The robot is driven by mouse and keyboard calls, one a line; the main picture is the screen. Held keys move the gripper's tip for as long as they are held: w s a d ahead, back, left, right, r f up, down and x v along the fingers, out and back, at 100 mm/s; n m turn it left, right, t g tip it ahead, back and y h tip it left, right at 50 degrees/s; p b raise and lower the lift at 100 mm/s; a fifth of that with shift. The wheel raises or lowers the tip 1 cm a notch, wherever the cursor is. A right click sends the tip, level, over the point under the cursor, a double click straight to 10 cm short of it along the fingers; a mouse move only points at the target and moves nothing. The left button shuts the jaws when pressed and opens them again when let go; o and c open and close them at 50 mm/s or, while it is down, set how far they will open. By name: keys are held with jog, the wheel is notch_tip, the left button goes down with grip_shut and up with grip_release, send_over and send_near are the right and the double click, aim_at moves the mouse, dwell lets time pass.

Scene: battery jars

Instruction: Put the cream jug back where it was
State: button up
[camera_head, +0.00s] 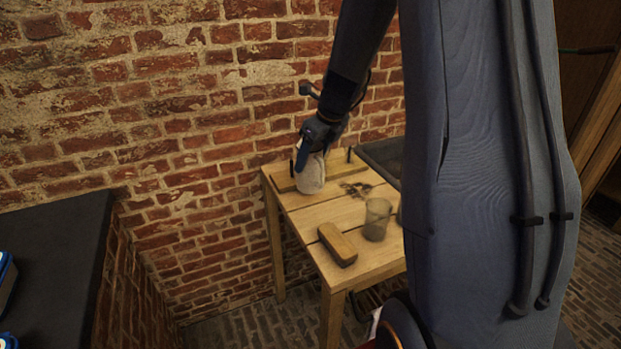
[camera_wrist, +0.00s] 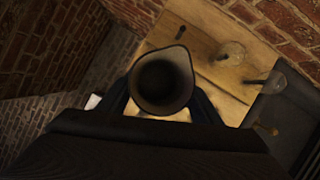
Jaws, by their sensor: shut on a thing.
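The cream jug (camera_head: 311,174) is a pale, off-white jug at the back left of a small wooden table. My gripper (camera_head: 314,150) comes down on it from above and is shut on its upper part. In the wrist view the jug (camera_wrist: 161,80) is seen from above, with its round mouth dark inside and its spout toward the top. My gripper's fingers (camera_wrist: 160,104) lie on both sides of it. I cannot tell whether the jug's base touches the table.
The wooden table (camera_head: 308,216) also bears a wooden block (camera_head: 338,244), a clear glass jar (camera_head: 377,219) and a dark patterned patch (camera_head: 356,189). A raised board with dark pegs runs along its back, by the brick wall (camera_head: 200,130). A dark basin (camera_head: 383,157) adjoins at right.

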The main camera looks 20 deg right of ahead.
aim_at(312, 173)
jog(key=shift+f, duration=2.6)
jog(key=o, duration=1.6)
jog(key=shift+f, duration=0.1)
jog(key=shift+o, duration=0.2)
